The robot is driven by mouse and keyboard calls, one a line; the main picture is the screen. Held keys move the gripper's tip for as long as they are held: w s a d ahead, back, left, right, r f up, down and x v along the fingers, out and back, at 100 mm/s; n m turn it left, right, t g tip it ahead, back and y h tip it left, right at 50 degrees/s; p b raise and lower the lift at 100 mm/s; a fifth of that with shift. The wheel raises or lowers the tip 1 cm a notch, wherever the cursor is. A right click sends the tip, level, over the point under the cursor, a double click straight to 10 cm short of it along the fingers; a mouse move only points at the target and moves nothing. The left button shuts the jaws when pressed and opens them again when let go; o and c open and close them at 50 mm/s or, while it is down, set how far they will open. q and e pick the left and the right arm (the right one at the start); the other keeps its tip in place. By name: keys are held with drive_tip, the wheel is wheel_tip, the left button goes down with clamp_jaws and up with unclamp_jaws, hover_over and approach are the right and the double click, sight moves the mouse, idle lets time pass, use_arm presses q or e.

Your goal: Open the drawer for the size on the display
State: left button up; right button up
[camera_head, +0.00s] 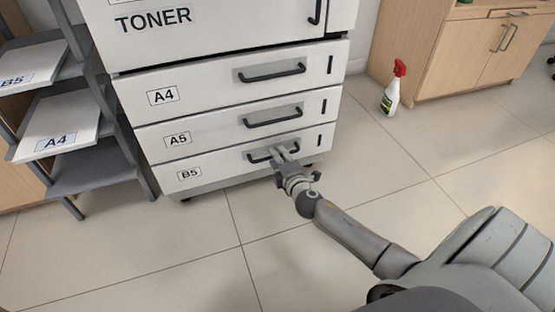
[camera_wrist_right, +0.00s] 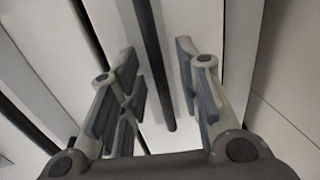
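The white printer cabinet (camera_head: 205,52) has three drawers labelled A4 (camera_head: 205,92), A5 (camera_head: 215,131) and B5 (camera_head: 222,168), top to bottom, each with a dark bar handle. All three drawers look shut. My right gripper (camera_head: 284,155) is at the B5 drawer's handle (camera_head: 259,156), which its fingers partly hide. In the right wrist view, my right gripper (camera_wrist_right: 160,88) has its fingers apart, with a dark bar (camera_wrist_right: 153,62) running between them and gaps on both sides. The size display is not in view, nor is my left gripper.
A grey shelf rack (camera_head: 95,166) with A4 and B5 paper stacks stands left of the cabinet. A spray bottle (camera_head: 390,97) stands on the floor by a wooden cupboard (camera_head: 440,60) at the right. The tiled floor in front is clear.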

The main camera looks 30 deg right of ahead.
drive_tip(key=shift+w+d+f, duration=0.15)
drive_tip(key=shift+w, duration=0.5)
clamp_jaws()
